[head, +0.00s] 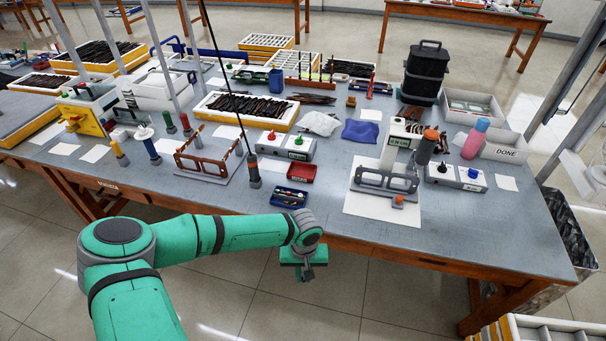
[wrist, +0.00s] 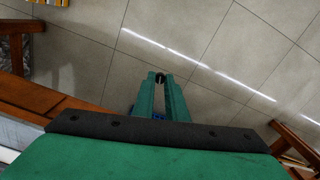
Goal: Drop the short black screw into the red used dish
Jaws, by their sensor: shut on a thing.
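My gripper (head: 307,274) hangs in front of the table's front edge, over the floor. In the wrist view my gripper (wrist: 161,78) has its fingers close together on a small dark thing at the tips, which I take to be the short black screw (wrist: 160,76); its shape is mostly hidden. The red dish (head: 302,172) stands on the table behind and above my gripper in the head view. A blue dish (head: 289,197) with small parts stands in front of it, near the table edge.
A white and grey box with a red knob (head: 281,145) stands behind the red dish. An upright tool on a cable (head: 253,172) is left of it. The table edge (head: 400,250) lies close to my arm.

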